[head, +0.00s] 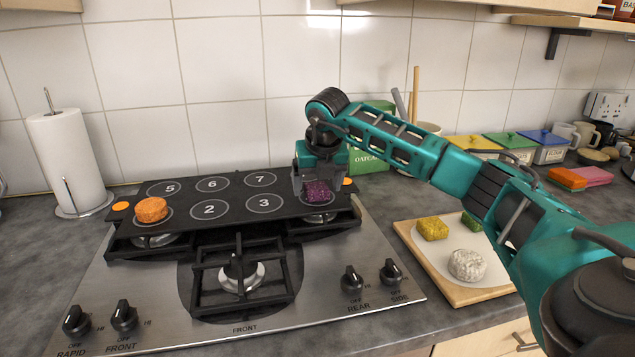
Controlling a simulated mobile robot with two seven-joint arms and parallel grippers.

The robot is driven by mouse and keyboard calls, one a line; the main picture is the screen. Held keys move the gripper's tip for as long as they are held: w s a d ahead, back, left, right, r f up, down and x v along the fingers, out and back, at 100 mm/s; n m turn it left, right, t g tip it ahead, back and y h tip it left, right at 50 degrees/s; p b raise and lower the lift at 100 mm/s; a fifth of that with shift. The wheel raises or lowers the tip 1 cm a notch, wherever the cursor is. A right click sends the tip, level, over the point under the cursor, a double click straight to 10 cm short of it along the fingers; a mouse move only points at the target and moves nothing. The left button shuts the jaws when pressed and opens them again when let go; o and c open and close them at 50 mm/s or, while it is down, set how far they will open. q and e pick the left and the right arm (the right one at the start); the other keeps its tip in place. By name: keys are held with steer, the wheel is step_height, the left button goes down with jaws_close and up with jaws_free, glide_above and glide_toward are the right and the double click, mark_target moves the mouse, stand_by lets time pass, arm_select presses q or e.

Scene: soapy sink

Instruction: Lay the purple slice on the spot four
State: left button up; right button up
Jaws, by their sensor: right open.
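The purple slice (317,192) is at the right end of the front row of the black numbered board (236,214). A pale ring edge shows beneath it, but no number can be read there; spots two, three, five, six and seven are readable. My right gripper (316,196) points down over the slice, open, with its fingers around or beside it. I cannot tell whether they touch it. The slice seems to be at board level, though the gripper hides part of it. My left gripper is not in view.
An orange round piece (151,210) sits at the board's front left. The board lies across the hob (330,265). A wooden tray (456,290) at right holds yellow, green and white pieces. A green carton (372,150) stands behind my right arm; a paper roll (70,160) stands left.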

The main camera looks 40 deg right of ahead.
steer(key=w+d+p+v, duration=0.1)
steer(key=p+v, duration=0.4)
steer(key=v, duration=1.2)
steer(key=shift+r+p, duration=0.35)
steer(key=shift+r, duration=0.25)
steer(key=shift+w+a, duration=0.1)
steer(key=shift+w, duration=0.1)
